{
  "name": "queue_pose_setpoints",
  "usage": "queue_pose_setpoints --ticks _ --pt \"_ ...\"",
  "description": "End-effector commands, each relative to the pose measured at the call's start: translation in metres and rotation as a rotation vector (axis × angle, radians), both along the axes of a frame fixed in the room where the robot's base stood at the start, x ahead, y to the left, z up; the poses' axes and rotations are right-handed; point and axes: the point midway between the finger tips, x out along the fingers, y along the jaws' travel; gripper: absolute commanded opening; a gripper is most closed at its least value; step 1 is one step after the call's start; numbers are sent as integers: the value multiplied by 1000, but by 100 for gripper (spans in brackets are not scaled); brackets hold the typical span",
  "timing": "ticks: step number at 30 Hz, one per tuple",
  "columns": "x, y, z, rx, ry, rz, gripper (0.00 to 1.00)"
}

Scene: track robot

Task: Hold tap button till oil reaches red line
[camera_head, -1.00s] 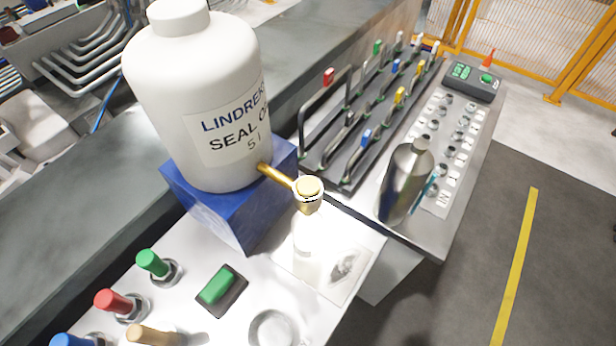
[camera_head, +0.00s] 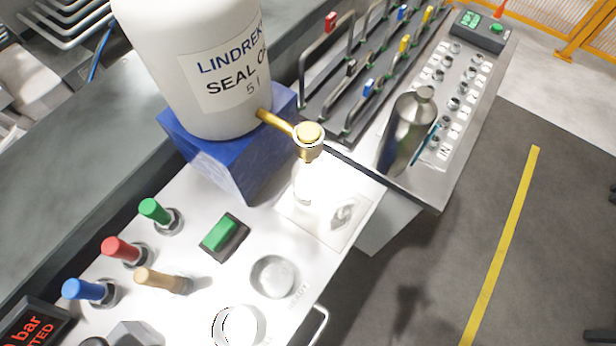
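A large white oil container (camera_head: 190,70) labelled "LINDREK... SEAL O..." sits on a blue block (camera_head: 225,160) at the upper left. A brass tap (camera_head: 309,140) with a round gold button on top sticks out from its lower side. Under the tap, a small pale vessel (camera_head: 304,184) stands on a white square plate, washed out by glare. I cannot make out a red line or an oil level on it. My gripper is not in view.
Blue, red, green and tan pegs and a green button (camera_head: 220,233) stand on the white bench beside round recesses. A metal bottle (camera_head: 408,132) stands on the tray to the right, near lever racks (camera_head: 350,90). Dark floor (camera_head: 430,270) with a yellow line lies right.

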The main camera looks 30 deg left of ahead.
Motion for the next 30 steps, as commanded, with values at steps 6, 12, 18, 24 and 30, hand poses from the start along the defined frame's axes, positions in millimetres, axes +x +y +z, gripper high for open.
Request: queue_pose_setpoints --ticks 6,12,18,24,30 --pt "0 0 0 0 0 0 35" --pt "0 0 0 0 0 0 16" --pt "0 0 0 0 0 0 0" --pt "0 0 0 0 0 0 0" --pt "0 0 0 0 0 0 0"
